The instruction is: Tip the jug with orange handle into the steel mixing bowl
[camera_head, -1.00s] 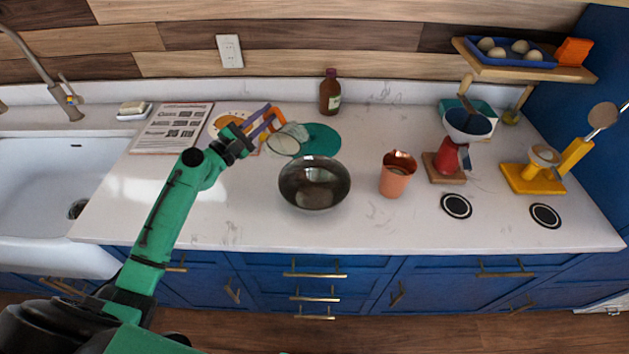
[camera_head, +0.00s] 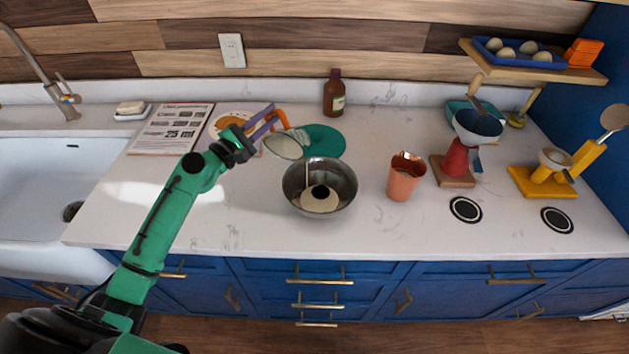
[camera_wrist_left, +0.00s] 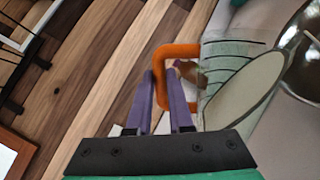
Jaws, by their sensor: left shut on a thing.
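The clear jug with the orange handle (camera_head: 286,147) is tilted toward the bowl, its mouth beside and above the bowl's upper left rim. My left gripper (camera_head: 266,124) is shut on the jug's orange handle (camera_head: 281,118). A thin pale stream runs from the jug down into the steel mixing bowl (camera_head: 346,182). Pale cream contents with a dark round spot lie in the bowl's bottom. In the left wrist view, the gripper (camera_wrist_left: 166,90) has its purple fingers at the orange handle (camera_wrist_left: 166,51); the marked jug wall (camera_wrist_left: 220,65) and the bowl (camera_wrist_left: 308,85) are at right. My right gripper is not in view.
A teal round mat (camera_head: 325,139) lies behind the bowl. A copper cup (camera_head: 404,180) stands to its right, then a red stand (camera_head: 456,160) and a yellow stand (camera_head: 540,183). A brown bottle (camera_head: 334,95) stands at the back. The counter in front of the bowl is clear.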

